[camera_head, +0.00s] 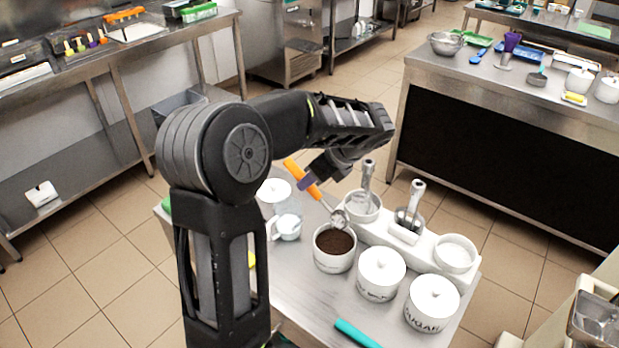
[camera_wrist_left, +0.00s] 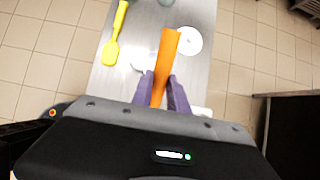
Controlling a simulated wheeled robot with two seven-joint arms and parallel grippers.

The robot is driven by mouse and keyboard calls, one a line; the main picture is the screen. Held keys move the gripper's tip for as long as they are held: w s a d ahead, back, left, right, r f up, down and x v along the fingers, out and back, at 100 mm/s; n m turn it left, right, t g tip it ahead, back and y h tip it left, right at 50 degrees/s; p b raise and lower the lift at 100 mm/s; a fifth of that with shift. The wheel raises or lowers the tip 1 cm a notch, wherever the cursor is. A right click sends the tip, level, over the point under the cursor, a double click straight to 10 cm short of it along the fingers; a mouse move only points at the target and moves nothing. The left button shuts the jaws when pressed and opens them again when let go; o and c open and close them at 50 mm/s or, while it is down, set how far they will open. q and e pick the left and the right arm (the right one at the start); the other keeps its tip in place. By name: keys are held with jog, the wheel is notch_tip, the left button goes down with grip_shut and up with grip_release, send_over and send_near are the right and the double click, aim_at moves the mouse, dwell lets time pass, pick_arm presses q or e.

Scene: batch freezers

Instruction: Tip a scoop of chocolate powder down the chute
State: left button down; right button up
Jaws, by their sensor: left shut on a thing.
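My left gripper (camera_head: 308,181) is shut on the orange handle (camera_head: 295,171) of a scoop. The handle also shows between the purple fingers in the left wrist view (camera_wrist_left: 167,52). The scoop's metal bowl (camera_head: 340,218) hangs tilted just above or beside the far rim of a white pot of dark brown chocolate powder (camera_head: 334,242). I cannot tell whether the bowl touches the pot or holds powder. The pot stands open on a metal table. I cannot make out a chute in either view. My right gripper is not in view.
A white holder (camera_head: 405,233) with metal tools stands behind. A clear jug (camera_head: 288,226) is at the left. A teal handle (camera_head: 355,334) lies in front. A yellow spatula (camera_wrist_left: 111,50) lies on the table.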

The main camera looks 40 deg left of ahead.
aim_at(315, 188)
pick_arm(q)
jog(key=shift+f+b, duration=2.15)
jog(key=shift+f, duration=0.15)
notch_tip(315, 188, down, 4)
jog(key=b, duration=0.4)
jog(key=shift+h, duration=0.6)
notch_tip(315, 188, up, 4)
jog(key=p, duration=0.6)
jog(key=shift+d+r, duration=0.15)
jog(key=shift+r, duration=0.05)
jog(key=shift+s+a+t+h+p, duration=0.15)
jog(key=shift+a+h+p, duration=0.65)
jog(key=shift+p, duration=1.2)
jog(key=shift+a+t+h+p, duration=0.15)
jog(key=shift+a+h+p, duration=0.2)
jog(key=shift+h+p, duration=1.25)
jog(key=shift+d+y+p, duration=0.1)
jog(key=shift+y+p, duration=0.2)
jog(key=shift+y, duration=0.1)
